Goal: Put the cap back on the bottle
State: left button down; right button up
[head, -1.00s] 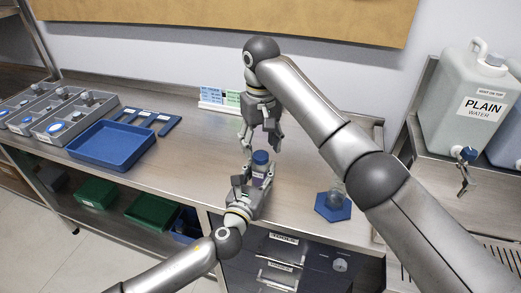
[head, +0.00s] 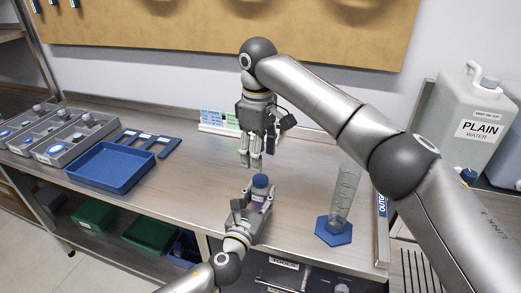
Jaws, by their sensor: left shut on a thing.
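The bottle (head: 259,200) is a small upright container with a pale label. A blue cap (head: 260,181) sits on its top; I cannot tell from here whether it is screwed down. My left gripper (head: 250,217) is shut around the bottle's body and hides part of it, near the front edge of the bench. My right gripper (head: 252,160) points down above and slightly left of the cap, apart from it. Its fingers look spread, with nothing seen between them.
A clear measuring cylinder (head: 345,190) with a blue hexagonal base (head: 334,231) stands at right. A blue tray (head: 111,167), grey bins (head: 70,140) and a flat blue rack (head: 146,142) lie at left. A small card stand (head: 219,124) is behind. A water container (head: 475,130) stands far right.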

aim_at(261, 178)
jog(key=shift+d+r+n, duration=0.25)
jog(key=shift+r+n, duration=0.05)
jog(key=shift+n, duration=0.6)
jog(key=shift+f, duration=4.05)
jog(key=c, duration=1.1)
jog(key=o, duration=1.2)
jog(key=shift+o, duration=0.2)
